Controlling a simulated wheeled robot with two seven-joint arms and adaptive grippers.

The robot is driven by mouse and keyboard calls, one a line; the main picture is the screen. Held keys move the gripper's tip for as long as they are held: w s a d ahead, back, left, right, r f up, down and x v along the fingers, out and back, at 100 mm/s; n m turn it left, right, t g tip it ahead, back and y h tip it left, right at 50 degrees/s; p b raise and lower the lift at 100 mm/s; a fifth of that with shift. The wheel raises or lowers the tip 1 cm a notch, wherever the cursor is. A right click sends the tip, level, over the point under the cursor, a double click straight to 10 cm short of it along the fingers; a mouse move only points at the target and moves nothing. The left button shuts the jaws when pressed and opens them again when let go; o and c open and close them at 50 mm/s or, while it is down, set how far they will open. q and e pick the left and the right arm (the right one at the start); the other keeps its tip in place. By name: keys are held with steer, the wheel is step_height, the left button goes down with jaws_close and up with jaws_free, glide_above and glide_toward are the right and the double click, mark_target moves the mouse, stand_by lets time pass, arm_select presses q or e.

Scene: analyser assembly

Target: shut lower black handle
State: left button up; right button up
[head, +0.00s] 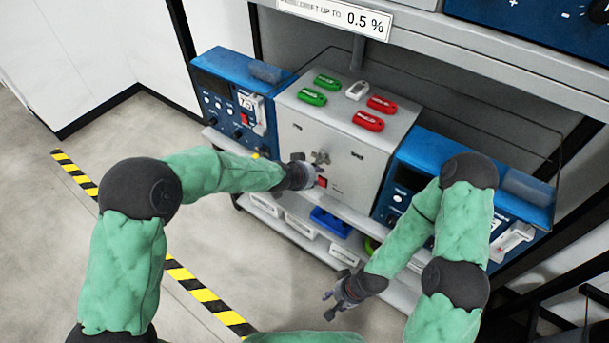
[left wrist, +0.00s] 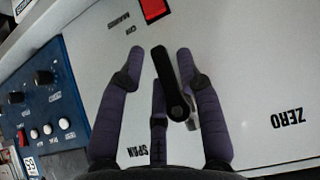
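A black handle (left wrist: 172,85) sits on the grey front panel of the analyser (head: 338,148), near the SPAN label. The fingers are apart, with gaps on both sides; the right finger is close to the handle. In the head view my left gripper (head: 320,166) is at the panel's lower left and hides the handle there. My right gripper (head: 340,294) is open and empty, low in front of the shelf.
A red switch (left wrist: 153,9) is on the panel beside the handle. Blue instruments stand left (head: 240,95) and right (head: 410,178) of the analyser. Green and red clips (head: 368,121) lie on its top. A lower shelf holds a blue bin (head: 330,222) and white bins.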

arm_select(q)
steer(key=v, duration=1)
steer(key=shift+s, duration=0.15)
steer(key=shift+a, duration=0.1)
